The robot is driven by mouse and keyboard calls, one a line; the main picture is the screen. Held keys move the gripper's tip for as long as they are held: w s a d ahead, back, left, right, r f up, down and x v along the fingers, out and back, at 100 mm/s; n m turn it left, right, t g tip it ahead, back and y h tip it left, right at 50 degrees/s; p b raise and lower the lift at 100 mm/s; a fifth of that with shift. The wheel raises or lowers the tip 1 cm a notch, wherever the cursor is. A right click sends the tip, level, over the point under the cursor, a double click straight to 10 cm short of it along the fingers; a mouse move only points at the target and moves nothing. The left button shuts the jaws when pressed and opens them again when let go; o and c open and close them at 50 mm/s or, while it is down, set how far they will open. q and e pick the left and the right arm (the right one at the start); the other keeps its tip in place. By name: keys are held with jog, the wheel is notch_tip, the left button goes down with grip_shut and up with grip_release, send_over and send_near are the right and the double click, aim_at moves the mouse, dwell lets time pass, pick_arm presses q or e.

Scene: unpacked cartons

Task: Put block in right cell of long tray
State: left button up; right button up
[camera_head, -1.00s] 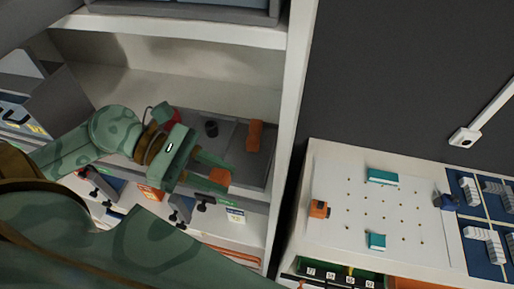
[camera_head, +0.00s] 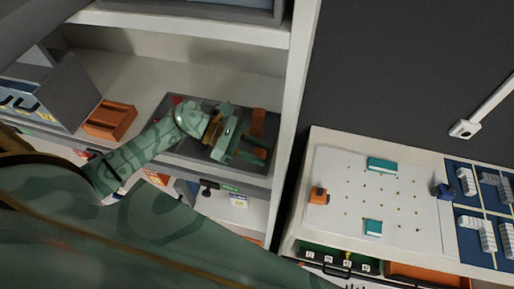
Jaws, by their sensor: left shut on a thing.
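The long tray (camera_head: 233,107) is dark grey and lies on the shelf, with its right part near the white upright. My left gripper (camera_head: 262,153) reaches over the tray's right part and is shut on a small orange block (camera_head: 257,153). The block shows between the fingers; I cannot tell whether it touches the tray floor. Another orange piece (camera_head: 258,122) sits in the tray just behind the gripper. A bit of red (camera_head: 177,100) shows at the tray's left end. My arm and gripper hide much of the tray's middle. My right gripper is not in view.
The white upright (camera_head: 292,100) stands close to the right of the gripper. An orange open box (camera_head: 110,121) stands on the shelf to the left. A white pegboard (camera_head: 380,205) with teal blocks lies on the bench at right. The shelf behind the tray is clear.

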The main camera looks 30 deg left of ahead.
pick_arm(q)
jog(key=shift+f, duration=0.1)
jog(key=o, duration=0.9)
jog(key=shift+o, duration=0.2)
jog(key=shift+a, duration=0.1)
jog(key=b+v, duration=0.3)
jog(key=v, duration=0.8)
jog(key=shift+s+a, duration=0.1)
jog(key=shift+s, duration=0.05)
jog(key=shift+a+r, duration=0.3)
